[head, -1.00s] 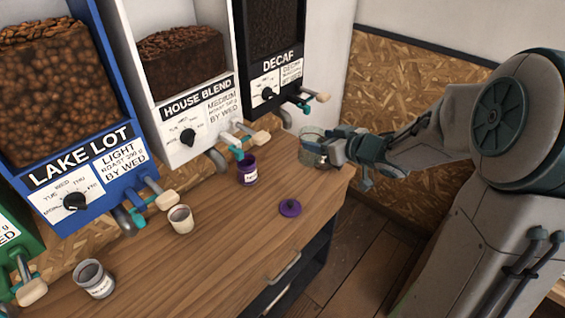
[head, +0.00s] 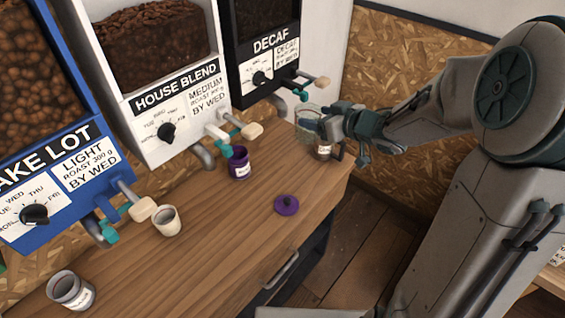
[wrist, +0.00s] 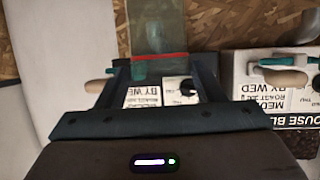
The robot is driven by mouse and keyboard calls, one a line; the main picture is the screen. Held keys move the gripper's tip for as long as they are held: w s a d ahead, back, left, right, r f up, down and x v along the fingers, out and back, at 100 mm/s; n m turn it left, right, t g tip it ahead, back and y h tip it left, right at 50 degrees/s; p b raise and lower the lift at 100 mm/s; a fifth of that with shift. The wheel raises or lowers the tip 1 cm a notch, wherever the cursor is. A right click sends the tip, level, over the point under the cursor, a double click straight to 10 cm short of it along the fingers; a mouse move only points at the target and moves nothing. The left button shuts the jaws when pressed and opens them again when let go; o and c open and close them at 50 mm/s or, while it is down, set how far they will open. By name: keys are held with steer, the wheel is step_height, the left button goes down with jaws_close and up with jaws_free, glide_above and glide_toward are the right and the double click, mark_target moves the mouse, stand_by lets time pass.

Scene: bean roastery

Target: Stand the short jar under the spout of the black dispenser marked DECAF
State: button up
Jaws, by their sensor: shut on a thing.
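My gripper (head: 325,127) is shut on a clear glass jar (head: 305,117) near the right end of the counter. The glass also shows beyond my fingers in the wrist view (wrist: 152,30), with a red line across it. The black dispenser marked DECAF (head: 268,48) stands at the back. Its grey curved spout (head: 279,103) is left of the held jar; the jar is beside the spout, not under it. A brownish labelled piece (head: 323,151) shows just below the jar and gripper; I cannot tell whether it is a separate jar.
A purple labelled jar (head: 239,164), a purple lid (head: 286,204), a cream cup (head: 167,220) and a grey labelled jar (head: 70,289) are on the wooden counter (head: 215,240). The HOUSE BLEND (head: 160,75) and blue (head: 70,180) dispensers stand left of DECAF. Counter under DECAF's spout looks clear.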

mark_target(316, 138)
steer(key=f+b, duration=0.4)
steer(key=f, duration=0.1)
steer(key=f+b, duration=0.2)
steer(key=shift+w+f, duration=0.2)
steer(key=shift+w, duration=0.05)
steer(key=shift+w+a+f+b, duration=0.3)
steer(key=shift+w+a+f, duration=1.05)
steer(key=shift+f, duration=0.45)
steer(key=shift+w+a+f+b, duration=0.3)
steer(key=shift+w+a+f, duration=0.8)
steer(key=shift+w+f, duration=0.6)
steer(key=shift+w+a+f+b, duration=0.3)
steer(key=shift+w+a+f, duration=1)
steer(key=shift+f, duration=0.6)
steer(key=shift+f, duration=0.1)
steer(key=shift+d+f, duration=0.1)
steer(key=shift+f, duration=0.05)
steer(key=o, duration=1.5)
